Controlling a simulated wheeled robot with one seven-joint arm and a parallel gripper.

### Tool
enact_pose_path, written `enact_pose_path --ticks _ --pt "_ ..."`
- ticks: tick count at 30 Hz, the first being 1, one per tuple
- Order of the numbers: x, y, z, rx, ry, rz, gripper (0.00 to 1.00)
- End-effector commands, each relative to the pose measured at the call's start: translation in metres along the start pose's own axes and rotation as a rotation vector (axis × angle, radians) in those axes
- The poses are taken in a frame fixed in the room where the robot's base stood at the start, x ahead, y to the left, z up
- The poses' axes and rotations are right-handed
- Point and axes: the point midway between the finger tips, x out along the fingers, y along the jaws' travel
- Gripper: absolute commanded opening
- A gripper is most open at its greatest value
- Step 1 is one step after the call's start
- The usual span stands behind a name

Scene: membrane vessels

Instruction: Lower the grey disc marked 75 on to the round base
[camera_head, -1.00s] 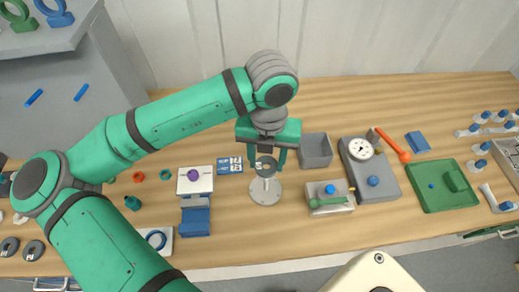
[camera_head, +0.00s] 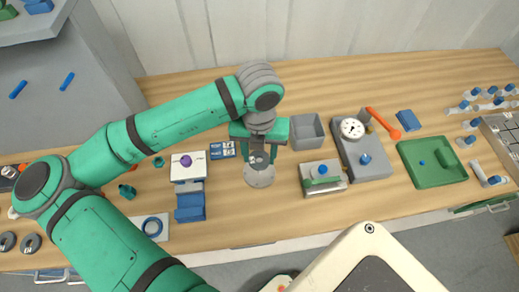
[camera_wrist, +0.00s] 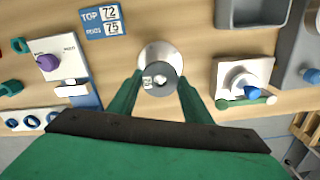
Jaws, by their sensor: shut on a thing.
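The grey disc (camera_wrist: 160,79) has a centre hole and a small white label, too small to read surely. My gripper (camera_wrist: 160,88) is shut on it, with green fingers at its left and right sides. In the head view my gripper (camera_head: 259,152) hangs above the round base (camera_head: 258,177), and its fingers partly hide the disc (camera_head: 258,161). The pale round base also shows in the wrist view (camera_wrist: 160,52), partly covered by the disc.
A blue card (camera_wrist: 103,21) shows 72 and 75. A white block with a purple knob (camera_head: 186,160) stands left. A grey open box (camera_head: 306,132), a block with a blue knob (camera_head: 322,170) and a gauge unit (camera_head: 352,128) stand right. The table in front is clear.

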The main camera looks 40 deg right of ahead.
Motion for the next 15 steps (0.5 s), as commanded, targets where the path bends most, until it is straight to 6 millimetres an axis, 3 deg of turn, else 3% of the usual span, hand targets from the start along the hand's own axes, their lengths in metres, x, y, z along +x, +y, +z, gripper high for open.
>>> enact_pose_path --ticks 15 --pt "0.026 0.0 0.0 0.0 0.0 0.0 0.23"
